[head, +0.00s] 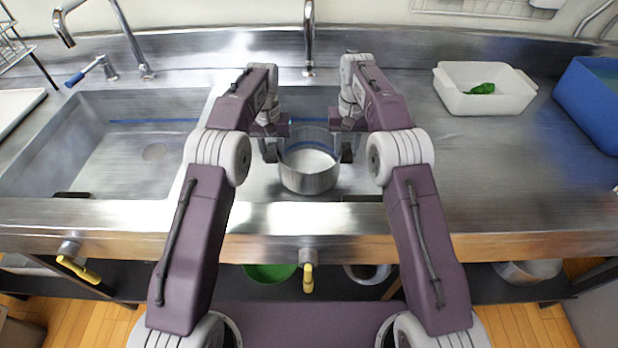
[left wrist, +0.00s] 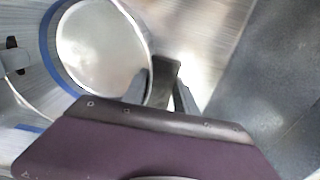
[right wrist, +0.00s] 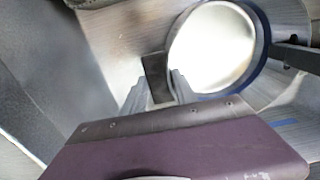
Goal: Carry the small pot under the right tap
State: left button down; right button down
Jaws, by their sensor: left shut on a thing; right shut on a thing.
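The small pot (head: 308,181) is a round metal pot with a pale inside and a dark handle on each side. It is upright at the right sink basin, in front of the right tap (head: 309,40). My left gripper (head: 268,150) is shut on its left handle (left wrist: 164,80). My right gripper (head: 347,151) is shut on its right handle (right wrist: 156,76). The pot also shows in the left wrist view (left wrist: 100,48) and the right wrist view (right wrist: 212,48). I cannot tell its exact height or whether it touches the basin.
The left sink (head: 150,180) is empty, with a left tap (head: 128,35) behind it. A white tub (head: 485,103) with a green item (head: 482,88) and a blue bin (head: 580,105) stand on the right. Yellow-handled valves (head: 308,278) sit below the front edge.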

pick_arm(q)
jog(key=c, duration=1)
grip_release()
jog(key=shift+f, duration=0.25)
pick_arm(e)
jog(key=c, duration=1)
grip_release()
jog(key=shift+f, duration=0.25)
pick_arm(q)
jog(key=shift+o, duration=0.2)
pick_arm(e)
jog(key=shift+o, duration=0.2)
pick_arm(q)
jog(key=shift+r, duration=0.15)
pick_arm(e)
jog(key=shift+r, duration=0.15)
